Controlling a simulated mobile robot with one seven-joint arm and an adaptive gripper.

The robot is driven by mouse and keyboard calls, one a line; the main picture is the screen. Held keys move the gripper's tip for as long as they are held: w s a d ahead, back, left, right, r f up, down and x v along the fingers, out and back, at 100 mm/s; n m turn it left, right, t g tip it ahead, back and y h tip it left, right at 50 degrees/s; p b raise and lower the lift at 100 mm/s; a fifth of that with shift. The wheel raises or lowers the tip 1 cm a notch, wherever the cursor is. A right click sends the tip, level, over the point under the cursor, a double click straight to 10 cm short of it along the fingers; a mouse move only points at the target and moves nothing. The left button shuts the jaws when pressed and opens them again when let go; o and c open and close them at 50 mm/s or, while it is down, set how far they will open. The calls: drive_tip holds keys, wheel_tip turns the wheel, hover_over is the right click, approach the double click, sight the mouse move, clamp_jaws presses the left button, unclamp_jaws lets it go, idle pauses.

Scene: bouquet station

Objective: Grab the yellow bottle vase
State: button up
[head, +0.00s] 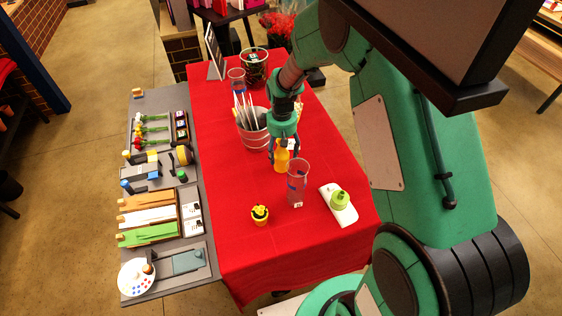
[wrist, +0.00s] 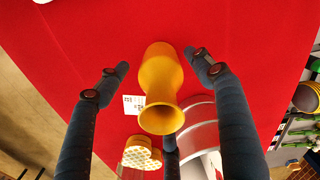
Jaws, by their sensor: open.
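The yellow bottle vase (wrist: 160,82) stands on the red tablecloth (wrist: 105,28) in the wrist view, its flared mouth toward the camera. In the head view the vase (head: 281,160) is partly covered by my gripper (head: 284,148), which is over it from above. In the wrist view my gripper (wrist: 158,65) is open, with one dark finger to the left and one to the right of the vase. Gaps of red cloth show between the vase and both fingers. A third finger shows low in the picture, near the vase's mouth.
A clear glass cylinder (head: 298,183) stands just right of the vase. A metal bucket (head: 253,136) with pale sticks stands behind it on the left.

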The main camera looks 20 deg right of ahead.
sight(281, 157)
drive_tip(key=shift+f, duration=1.9)
drive_tip(key=c, duration=1.5)
drive_tip(key=shift+r, duration=0.1)
drive_tip(key=shift+r, duration=4.95)
